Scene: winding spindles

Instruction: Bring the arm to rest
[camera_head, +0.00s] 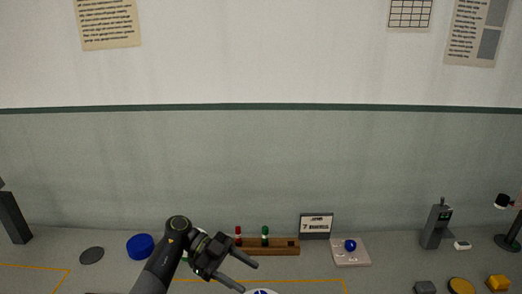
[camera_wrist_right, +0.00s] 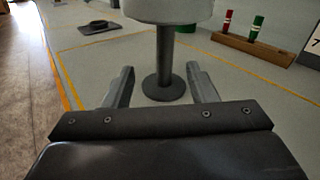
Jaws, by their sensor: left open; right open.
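My left gripper (camera_head: 250,277) is open, with its two fingers apart and nothing seen between them. It is in front of a wooden rack (camera_head: 285,250) holding a red spindle (camera_head: 238,233) and a green spindle (camera_head: 265,235). My right gripper (camera_wrist_right: 161,67) shows only in the right wrist view and is open. A dark pedestal stand (camera_wrist_right: 165,88) with a pale round top (camera_wrist_right: 168,10) shows between and beyond its fingers; contact cannot be told. The red spindle (camera_wrist_right: 227,21) and green spindle (camera_wrist_right: 255,27) also show there at upper right.
A small sign (camera_head: 316,226) and a pale pad (camera_head: 352,261) with a blue ball (camera_head: 350,244) are right of the rack. A grey device (camera_head: 436,226) stands farther right. A wall closes the back.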

